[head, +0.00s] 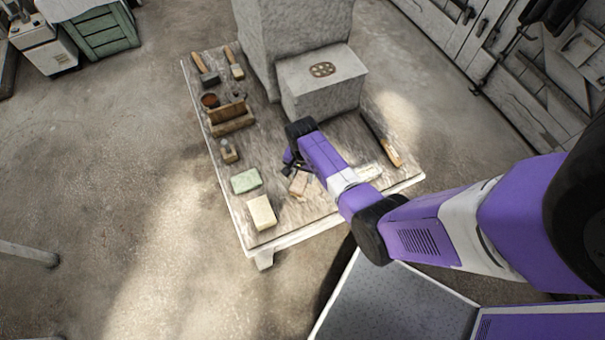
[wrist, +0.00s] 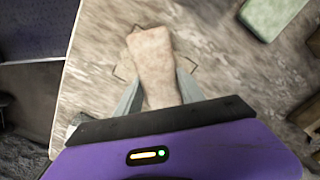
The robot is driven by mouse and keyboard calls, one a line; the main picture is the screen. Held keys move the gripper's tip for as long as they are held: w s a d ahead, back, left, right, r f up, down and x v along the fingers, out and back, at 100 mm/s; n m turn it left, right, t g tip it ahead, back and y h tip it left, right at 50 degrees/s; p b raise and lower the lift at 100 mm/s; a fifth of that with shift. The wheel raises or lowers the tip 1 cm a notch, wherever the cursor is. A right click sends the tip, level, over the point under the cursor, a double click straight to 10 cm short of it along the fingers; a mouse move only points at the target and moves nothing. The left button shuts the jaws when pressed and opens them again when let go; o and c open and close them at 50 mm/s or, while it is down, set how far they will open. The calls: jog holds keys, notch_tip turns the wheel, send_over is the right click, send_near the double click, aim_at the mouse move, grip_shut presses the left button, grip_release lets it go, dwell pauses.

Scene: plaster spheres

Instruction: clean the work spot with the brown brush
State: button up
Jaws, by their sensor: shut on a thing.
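The brown brush appears as a pinkish-tan block; it shows in the wrist view (wrist: 153,52) and in the head view (head: 299,185), near the table's front. Its bristles cannot be made out. My gripper (wrist: 158,88) is shut on it, one grey finger on each side. In the head view my gripper (head: 294,164) is partly hidden by my purple wrist. Thin dark corner marks (wrist: 121,73) on the table show around the brush, seemingly outlining the work spot. The brush lies over this spot; whether it touches the surface I cannot tell.
A green block (head: 245,181) and a cream block (head: 262,212) lie to the left on the wooden table (head: 215,150). A wooden caddy (head: 231,118) and hand tools (head: 205,70) stand farther back. Large grey plaster blocks (head: 318,95) fill the back; a long-bladed tool (head: 380,138) lies right.

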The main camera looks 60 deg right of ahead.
jog(key=shift+f, duration=0.2)
jog(key=shift+w+d+b, duration=0.2)
jog(key=shift+d+b, duration=0.2)
jog(key=shift+d, duration=0.7)
jog(key=shift+s+a+r+p, duration=0.1)
jog(key=shift+a+r+p, duration=0.05)
jog(key=shift+a+p, duration=0.45)
jog(key=shift+s+a+p, duration=0.15)
jog(key=shift+a+p, duration=0.15)
jog(key=shift+a, duration=0.5)
jog(key=shift+s+a+p, duration=0.15)
jog(key=shift+a+p, duration=0.1)
jog(key=shift+a, duration=0.55)
jog(key=shift+d+f, duration=0.1)
jog(key=shift+f, duration=0.1)
